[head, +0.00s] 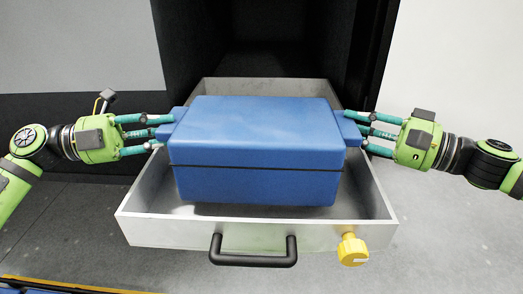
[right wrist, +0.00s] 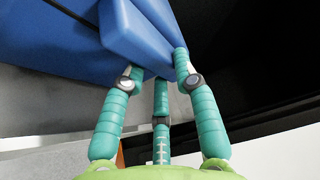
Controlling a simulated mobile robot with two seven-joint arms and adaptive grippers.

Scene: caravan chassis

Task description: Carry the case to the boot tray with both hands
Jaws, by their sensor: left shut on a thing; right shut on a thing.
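The blue case (head: 258,150) is in the middle of the head view, level, between my two grippers. It is over the grey boot tray (head: 165,230), inside its outline; I cannot tell whether its underside touches the tray floor. My left gripper (head: 168,130) is shut on the block at the case's left end. My right gripper (head: 358,128) is shut on the block at its right end. In the right wrist view the teal fingers close on the blue end block (right wrist: 140,35). The case hides much of the tray floor.
The tray has a black handle (head: 253,250) and a yellow knob (head: 352,249) on its front wall. Behind it is a dark opening (head: 270,40) between pale panels. Grey floor (head: 450,240) lies around the tray. A yellow-edged strip (head: 50,284) shows at the bottom left.

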